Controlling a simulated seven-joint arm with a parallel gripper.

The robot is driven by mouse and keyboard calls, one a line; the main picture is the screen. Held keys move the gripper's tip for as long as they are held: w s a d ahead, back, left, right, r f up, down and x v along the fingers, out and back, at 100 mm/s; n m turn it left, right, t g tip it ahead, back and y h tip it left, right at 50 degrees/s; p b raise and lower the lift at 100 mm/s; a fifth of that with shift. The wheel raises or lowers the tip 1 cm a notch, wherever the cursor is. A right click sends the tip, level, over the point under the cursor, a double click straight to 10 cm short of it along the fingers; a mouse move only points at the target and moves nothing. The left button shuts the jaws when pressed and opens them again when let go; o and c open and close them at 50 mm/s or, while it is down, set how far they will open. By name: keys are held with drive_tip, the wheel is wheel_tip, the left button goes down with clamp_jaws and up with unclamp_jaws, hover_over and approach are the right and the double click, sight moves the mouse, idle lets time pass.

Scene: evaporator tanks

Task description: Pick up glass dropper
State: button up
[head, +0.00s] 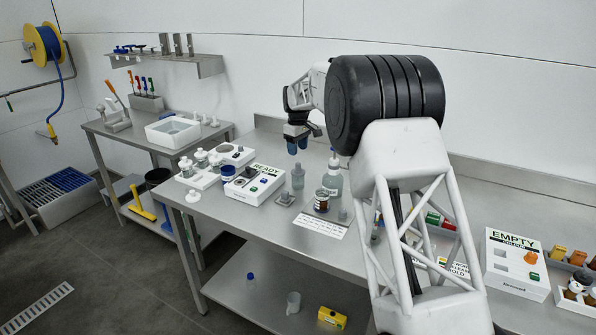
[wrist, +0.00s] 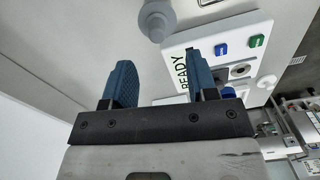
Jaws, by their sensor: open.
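My gripper (head: 298,146) is over the middle of the steel bench in the head view, with its blue fingers pointing down. In the wrist view my gripper (wrist: 161,72) is open, with nothing between its fingers. A grey, translucent bottle-shaped piece with a narrow top (head: 298,178) stands just below the gripper and looks like the glass dropper, though I cannot be sure. A grey rounded piece (wrist: 156,20) lies beyond the fingertips in the wrist view and may be the same thing. The gripper appears apart from it.
A white READY box (head: 255,184) with coloured buttons stands close on the left. A clear bottle (head: 332,181) and a brown jar (head: 321,202) stand on the right. A small metal piece (head: 285,199) and a white printed card (head: 320,227) lie in front. An EMPTY box (head: 515,265) is far right.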

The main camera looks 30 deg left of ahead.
sight(298, 164)
drive_tip(key=shift+f, duration=1.25)
drive_tip(key=shift+f, duration=0.1)
drive_tip(key=shift+w+f, duration=0.15)
drive_tip(key=shift+f, duration=2.4)
clamp_jaws()
